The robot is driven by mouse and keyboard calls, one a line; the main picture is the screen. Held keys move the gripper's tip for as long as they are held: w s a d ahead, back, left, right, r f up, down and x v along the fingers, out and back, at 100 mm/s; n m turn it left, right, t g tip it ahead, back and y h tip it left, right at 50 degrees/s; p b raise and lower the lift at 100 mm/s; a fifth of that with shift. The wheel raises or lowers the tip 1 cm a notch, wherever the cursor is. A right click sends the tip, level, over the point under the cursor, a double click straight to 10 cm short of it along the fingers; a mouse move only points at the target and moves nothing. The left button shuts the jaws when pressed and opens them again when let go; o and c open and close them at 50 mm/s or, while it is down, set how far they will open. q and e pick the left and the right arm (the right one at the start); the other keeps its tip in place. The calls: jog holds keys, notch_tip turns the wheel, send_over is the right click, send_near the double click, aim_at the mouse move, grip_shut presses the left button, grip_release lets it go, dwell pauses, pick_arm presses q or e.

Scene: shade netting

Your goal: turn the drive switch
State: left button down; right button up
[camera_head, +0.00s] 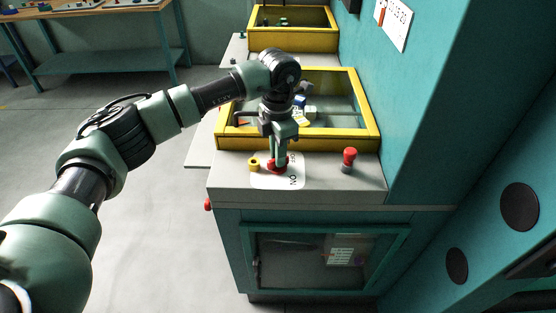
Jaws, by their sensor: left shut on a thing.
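The drive switch (275,166) is a small red knob on a white label plate (289,179) on the grey top of a teal cabinet. The plate carries dark lettering, partly covered by my gripper. My left gripper (279,158) points straight down over the plate and is shut on the red knob. Its fingers hide much of the knob, so I cannot tell which way it is turned. My right gripper is not in view.
A small yellow part (254,163) stands left of the knob, and a red-topped button (348,160) stands to the right. A yellow-framed bin (300,143) lies just behind. A teal wall (440,90) bounds the right. Open floor (150,230) lies left.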

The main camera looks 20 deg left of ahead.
pick_arm(q)
jog(key=m+b, duration=0.3)
jog(key=shift+f+m, duration=0.15)
jog(key=shift+m, duration=0.25)
jog(key=m+b, duration=0.2)
jog(key=m, duration=0.1)
jog(key=shift+m, duration=0.3)
jog(key=m+b, duration=0.1)
jog(key=m, duration=0.2)
jog(key=shift+m, duration=0.3)
jog(key=shift+r+m+b, duration=0.2)
jog(key=shift+m+b, duration=0.35)
jog(key=shift+m, duration=1.35)
jog(key=c, duration=1.4)
grip_release()
